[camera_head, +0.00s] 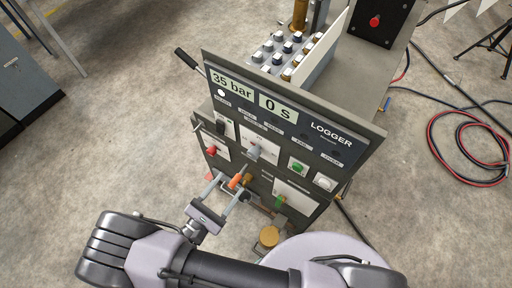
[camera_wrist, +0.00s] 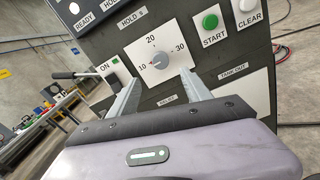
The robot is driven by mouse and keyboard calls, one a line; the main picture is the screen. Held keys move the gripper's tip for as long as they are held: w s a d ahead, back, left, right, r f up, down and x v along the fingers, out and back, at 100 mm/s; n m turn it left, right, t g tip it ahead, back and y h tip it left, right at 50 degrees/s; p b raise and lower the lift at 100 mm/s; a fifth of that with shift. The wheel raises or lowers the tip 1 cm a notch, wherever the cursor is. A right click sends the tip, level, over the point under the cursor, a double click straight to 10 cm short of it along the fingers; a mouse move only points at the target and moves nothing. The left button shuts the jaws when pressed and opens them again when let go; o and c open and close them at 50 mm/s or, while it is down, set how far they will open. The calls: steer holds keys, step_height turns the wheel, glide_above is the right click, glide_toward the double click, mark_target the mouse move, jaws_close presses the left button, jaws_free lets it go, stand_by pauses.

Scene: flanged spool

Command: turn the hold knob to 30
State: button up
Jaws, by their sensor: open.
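The hold knob (camera_wrist: 159,60) is a small grey knob on a white plate marked 10, 20 and 30, under the label "HOLD s". A small reddish mark shows on its left side, toward the 10; its exact setting is too small to read. In the head view the knob (camera_head: 253,151) sits mid-panel. My gripper (camera_wrist: 160,78) is open, with one finger to the lower left and one to the lower right of the knob. Nothing is between the fingers, and they seem short of the knob. In the head view my gripper (camera_head: 232,176) reaches toward the panel from below.
The panel's display (camera_head: 274,107) reads 35 bar and 0 s. A green START button (camera_wrist: 210,21) and a white CLEAR button (camera_wrist: 247,6) are right of the knob. A black lever (camera_wrist: 72,75) sticks out at left. An orange-tipped part (camera_head: 235,181) is near my fingers.

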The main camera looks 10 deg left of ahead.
mark_target(252, 156)
steer(key=x, duration=1.3)
steer(key=shift+w+d, duration=0.15)
steer(key=shift+r, duration=0.1)
steer(key=shift+c, duration=0.5)
jaws_close()
